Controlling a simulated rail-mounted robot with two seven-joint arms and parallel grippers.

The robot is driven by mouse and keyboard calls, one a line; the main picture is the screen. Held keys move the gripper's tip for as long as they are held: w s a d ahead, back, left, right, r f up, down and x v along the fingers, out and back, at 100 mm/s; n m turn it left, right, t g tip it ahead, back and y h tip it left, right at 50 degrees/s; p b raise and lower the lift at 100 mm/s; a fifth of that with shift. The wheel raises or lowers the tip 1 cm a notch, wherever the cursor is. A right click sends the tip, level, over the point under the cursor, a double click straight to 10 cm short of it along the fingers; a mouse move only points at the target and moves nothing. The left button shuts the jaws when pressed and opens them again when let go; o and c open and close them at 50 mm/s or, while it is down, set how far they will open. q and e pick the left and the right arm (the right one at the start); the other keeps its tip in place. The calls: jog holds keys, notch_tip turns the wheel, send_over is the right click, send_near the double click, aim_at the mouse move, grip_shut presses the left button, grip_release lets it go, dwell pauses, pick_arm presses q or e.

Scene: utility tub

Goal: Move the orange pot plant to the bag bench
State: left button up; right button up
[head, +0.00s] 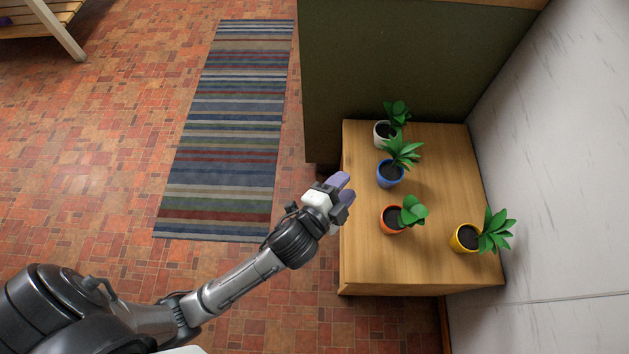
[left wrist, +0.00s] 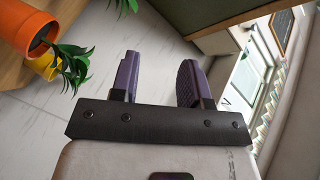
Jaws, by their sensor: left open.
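The orange pot plant (head: 391,221) stands upright on the wooden table, between the blue pot and the yellow pot. Its orange pot (left wrist: 26,27) also shows at the top left of the left wrist view, partly cut off. My left gripper (head: 346,188) is at the left edge of the table, to the left of the orange pot and apart from it. Its purple fingers (left wrist: 158,80) are open with nothing between them. My right gripper is not in view. A slatted wooden bench (head: 40,22), perhaps the bag bench, is partly visible at the top left.
The wooden table (head: 440,175) also holds a blue pot plant (head: 390,174), a white pot plant (head: 383,134) and a yellow pot plant (head: 466,238). A dark green panel (head: 400,60) stands behind it, a pale wall at right. A striped rug (head: 230,130) lies on open tiled floor.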

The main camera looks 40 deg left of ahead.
pick_arm(q)
jog(key=s+a+f+n+g, duration=0.3)
jog(key=s+f+g, duration=0.1)
jog(key=s, duration=0.3)
jog(key=s+a+f+n+g, duration=0.3)
jog(key=s+f+n+g, duration=0.1)
jog(key=s, duration=0.4)
jog(key=s+a+f+n+g+y, duration=0.1)
jog(key=s+a+f+n+g, duration=0.1)
jog(key=s, duration=0.5)
notch_tip(320, 180, down, 3)
jog(key=n+g, duration=0.1)
jog(key=g, duration=0.1)
jog(key=shift+s+a+f+n+g, duration=0.2)
jog(key=shift+s+a+n+g, duration=0.1)
jog(key=shift+a+g, duration=0.1)
